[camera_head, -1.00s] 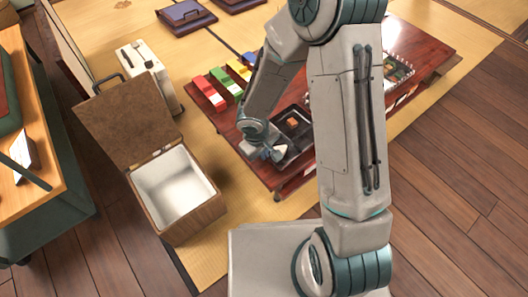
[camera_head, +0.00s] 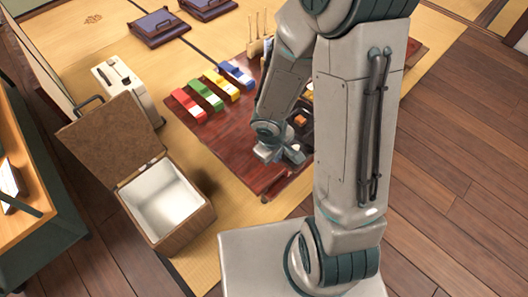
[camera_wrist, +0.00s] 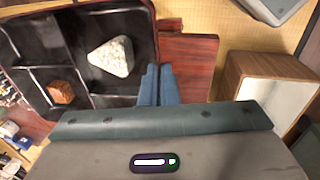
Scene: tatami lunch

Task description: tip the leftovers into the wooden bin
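A black compartment tray (camera_wrist: 110,22) holds a white speckled triangular rice ball (camera_wrist: 112,57) and an orange-brown cube (camera_wrist: 61,92) in separate compartments. In the head view the cube (camera_head: 300,119) shows beside my arm, and much of the tray is hidden. My gripper (camera_wrist: 158,72) is at the tray's near edge, its blue fingers close together with the tray's rim between them. Whether the tray is lifted off the table I cannot tell. The wooden bin (camera_head: 178,238) stands open on the left with a white interior, its lid tipped back; it also shows in the wrist view (camera_wrist: 240,68).
The low red-brown table (camera_head: 232,148) bears red, green, yellow and blue striped items (camera_head: 212,101) beyond my gripper. A cream case (camera_head: 125,88) stands behind the bin. Tatami lies between bin and table. A wooden counter (camera_head: 35,185) is at the far left.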

